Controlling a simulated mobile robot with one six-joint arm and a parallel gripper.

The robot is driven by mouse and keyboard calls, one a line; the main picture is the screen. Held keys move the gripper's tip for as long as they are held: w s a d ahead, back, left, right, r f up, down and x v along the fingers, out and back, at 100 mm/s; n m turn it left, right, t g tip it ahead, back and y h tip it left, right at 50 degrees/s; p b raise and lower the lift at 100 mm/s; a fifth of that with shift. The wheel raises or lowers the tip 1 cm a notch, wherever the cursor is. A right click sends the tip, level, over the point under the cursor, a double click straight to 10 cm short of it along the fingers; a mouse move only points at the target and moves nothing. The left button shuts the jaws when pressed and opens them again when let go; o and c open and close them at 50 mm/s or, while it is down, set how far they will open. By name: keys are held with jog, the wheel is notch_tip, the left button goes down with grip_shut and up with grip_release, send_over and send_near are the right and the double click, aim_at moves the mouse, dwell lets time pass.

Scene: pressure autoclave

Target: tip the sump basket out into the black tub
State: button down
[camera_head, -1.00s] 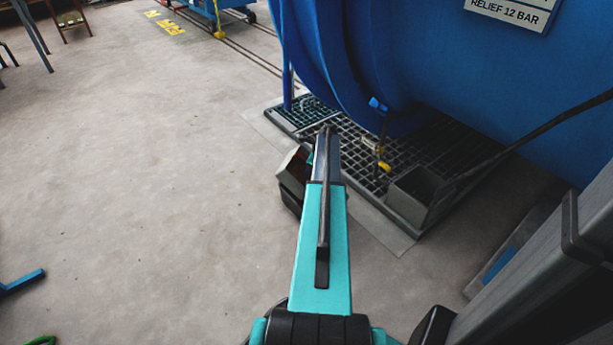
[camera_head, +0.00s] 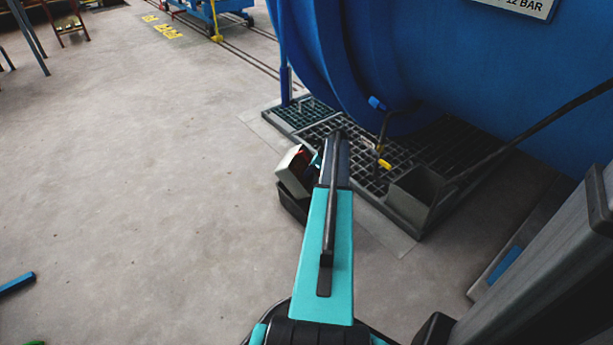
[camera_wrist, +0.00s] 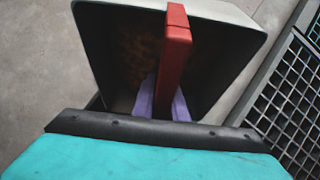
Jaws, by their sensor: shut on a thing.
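The sump basket (camera_wrist: 102,55) fills the middle of the wrist view, with a pale rim, dark inner walls and a red handle (camera_wrist: 175,60). My gripper (camera_wrist: 163,104), with purple fingers, is shut on the red handle. Brownish residue shows on the dark inside of the basket. In the head view the basket (camera_head: 294,165) is tilted, its pale side showing left of my arm. The black tub (camera_head: 291,204) is on the floor just below it. My arm hides part of both, and I cannot tell whether they touch.
A floor grating (camera_head: 349,147) lies to the right, under the blue vessel (camera_head: 450,80). A grey open box (camera_head: 418,193) stands on its near edge, with a dark bar rising to the right. A yellow-handled valve (camera_head: 384,164) hangs over the grating.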

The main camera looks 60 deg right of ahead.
jog(key=shift+s, duration=0.15)
